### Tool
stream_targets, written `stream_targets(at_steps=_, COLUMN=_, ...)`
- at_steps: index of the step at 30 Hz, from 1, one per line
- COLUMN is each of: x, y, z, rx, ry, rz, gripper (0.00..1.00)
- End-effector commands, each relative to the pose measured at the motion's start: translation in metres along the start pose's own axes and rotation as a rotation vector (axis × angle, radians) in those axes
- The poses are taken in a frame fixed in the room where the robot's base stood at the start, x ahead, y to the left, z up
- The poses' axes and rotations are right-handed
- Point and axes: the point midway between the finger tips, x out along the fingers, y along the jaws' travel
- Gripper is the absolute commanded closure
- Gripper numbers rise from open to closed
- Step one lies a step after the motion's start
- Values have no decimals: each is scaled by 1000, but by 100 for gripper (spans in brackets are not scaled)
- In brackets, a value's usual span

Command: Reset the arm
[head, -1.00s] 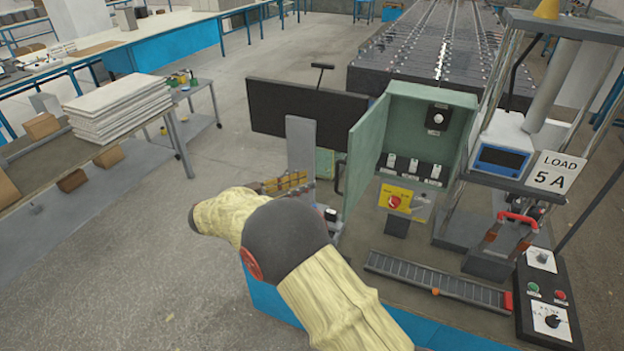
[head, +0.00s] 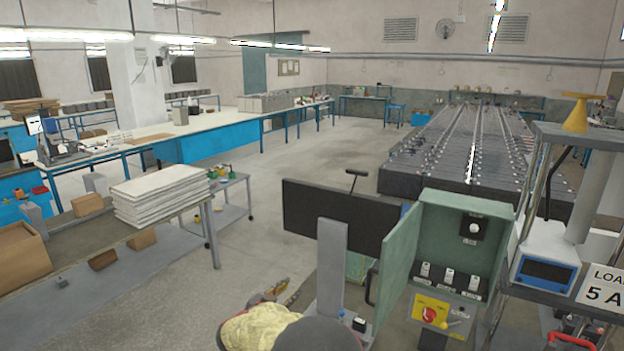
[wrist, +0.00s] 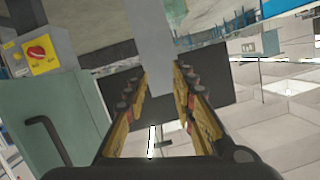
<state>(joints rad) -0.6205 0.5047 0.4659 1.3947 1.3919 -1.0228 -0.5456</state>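My arm is the only thing the task names. Its pale yellow sleeve and dark round joint show at the bottom of the head view, cut off by the lower edge. My gripper (head: 283,291) reaches out just left of a grey upright post (head: 331,265). In the wrist view my gripper (wrist: 162,72) has its two yellow fingers with dark and reddish pads spread apart. Nothing shows held between them. The grey post also shows beyond the fingertips in the wrist view (wrist: 163,40); I cannot tell the exact gap.
A green cabinet (head: 465,240) with an open door (head: 398,258) stands right of the arm. A black monitor-like panel (head: 310,215) is behind the post. A bench with stacked white slabs (head: 160,195) is at left. Open floor (head: 255,240) lies between.

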Motion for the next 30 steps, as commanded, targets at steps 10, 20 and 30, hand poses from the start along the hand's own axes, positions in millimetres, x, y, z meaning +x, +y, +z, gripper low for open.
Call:
stream_targets(at_steps=10, x=-89, y=-48, z=42, rx=-94, ry=-499, rz=-492, gripper=74)
stream_targets(at_steps=20, x=-218, y=95, z=27, rx=-358, ry=-948, rz=-601, gripper=74)
stream_targets(at_steps=30, x=-304, y=304, z=-14, rx=-596, ry=-1125, rz=-422, gripper=74)
